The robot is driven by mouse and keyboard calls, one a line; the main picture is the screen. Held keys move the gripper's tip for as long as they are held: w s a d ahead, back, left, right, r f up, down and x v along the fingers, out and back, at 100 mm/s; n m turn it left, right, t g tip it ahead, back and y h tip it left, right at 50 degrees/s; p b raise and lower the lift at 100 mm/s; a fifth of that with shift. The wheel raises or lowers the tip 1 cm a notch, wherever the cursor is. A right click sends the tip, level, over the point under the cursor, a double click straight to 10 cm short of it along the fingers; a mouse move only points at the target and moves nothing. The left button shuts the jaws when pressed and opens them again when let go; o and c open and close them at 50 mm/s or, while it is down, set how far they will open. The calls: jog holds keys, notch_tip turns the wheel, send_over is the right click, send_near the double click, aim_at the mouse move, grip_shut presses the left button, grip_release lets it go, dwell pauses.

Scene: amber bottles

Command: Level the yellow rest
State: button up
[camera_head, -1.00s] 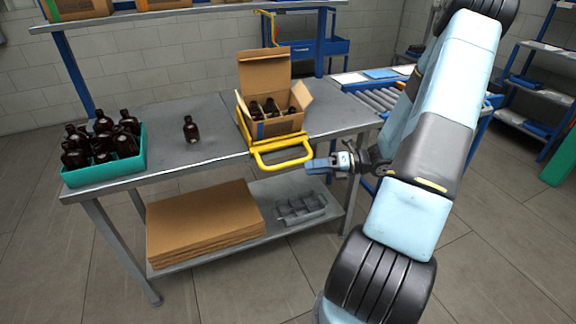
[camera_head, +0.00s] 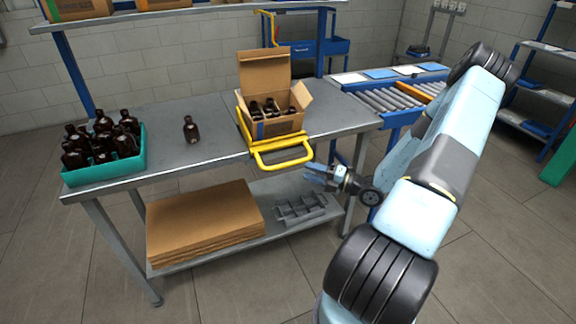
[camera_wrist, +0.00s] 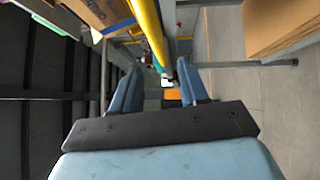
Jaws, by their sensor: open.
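The yellow rest (camera_head: 281,146) is a tubular frame at the right part of the workbench. Its looped front bar sticks out past the front edge. An open cardboard box (camera_head: 277,127) with several amber bottles stands on it. My gripper (camera_head: 313,174) is open and empty, just right of and below the loop, apart from it in the head view. In the wrist view the yellow bar (camera_wrist: 149,28) runs from the top down towards the space between my open fingers (camera_wrist: 160,88). The wrist view does not show clearly how far the bar is from them.
A teal crate (camera_head: 142,162) of amber bottles stands at the bench's left, with one loose bottle (camera_head: 191,129) beside it. Cardboard sheets (camera_head: 205,222) and a grey divider tray (camera_head: 300,208) lie on the lower shelf. A roller conveyor (camera_head: 385,98) stands behind right.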

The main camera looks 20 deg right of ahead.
aim_at(288, 166)
jog(key=x, duration=0.9)
jog(key=shift+a, duration=0.1)
jog(key=shift+c, duration=0.2)
jog(key=shift+f, duration=0.1)
grip_shut()
